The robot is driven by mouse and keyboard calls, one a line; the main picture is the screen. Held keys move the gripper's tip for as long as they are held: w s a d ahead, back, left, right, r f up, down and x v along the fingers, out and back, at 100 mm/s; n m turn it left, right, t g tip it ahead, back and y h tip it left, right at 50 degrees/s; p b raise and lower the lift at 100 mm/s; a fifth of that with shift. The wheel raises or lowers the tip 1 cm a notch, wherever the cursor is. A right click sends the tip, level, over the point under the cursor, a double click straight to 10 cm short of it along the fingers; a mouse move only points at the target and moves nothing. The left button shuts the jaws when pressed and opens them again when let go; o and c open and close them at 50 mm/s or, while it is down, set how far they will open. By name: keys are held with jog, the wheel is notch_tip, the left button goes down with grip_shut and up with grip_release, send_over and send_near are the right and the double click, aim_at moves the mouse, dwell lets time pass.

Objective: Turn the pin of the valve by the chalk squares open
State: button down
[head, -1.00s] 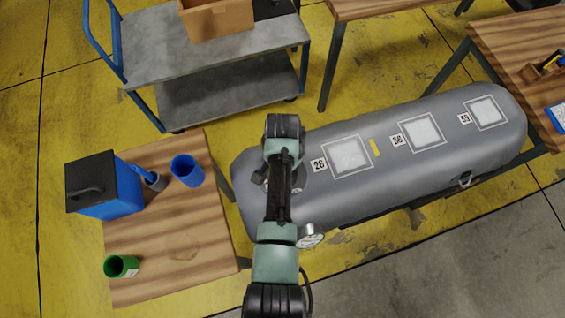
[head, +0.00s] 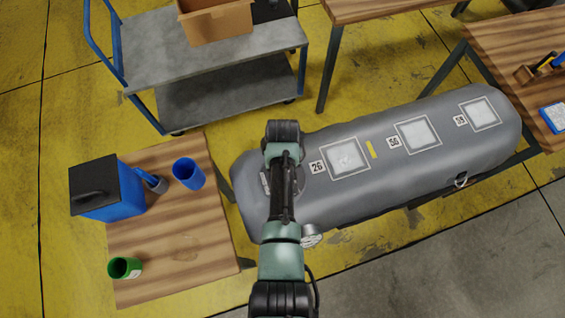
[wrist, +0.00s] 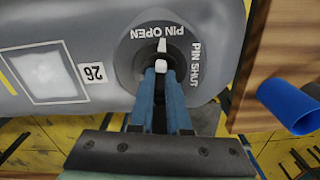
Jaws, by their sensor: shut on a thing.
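The grey tube (head: 400,165) carries several chalk squares, the nearest (head: 345,157) beside the number 26. In the wrist view, a dark round valve (wrist: 128,62) sits on the tube beside this square. It is lettered PIN OPEN at the top and PIN SHUT at the right. My gripper (wrist: 160,73), with blue fingers, is shut on the valve's pin (wrist: 162,46) at the middle. The pin's pale end points up in the picture, toward the PIN OPEN lettering. The fingers hide the rest of the pin. In the head view my arm covers most of the valve.
A gauge (head: 310,237) is on the tube's near side, close to my arm. A grey cart (head: 220,45) stands behind.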

jog(key=shift+n, duration=0.9)
jog(key=c, duration=0.9)
grip_release()
notch_tip(320, 180, up, 13)
jog(key=shift+b, duration=0.45)
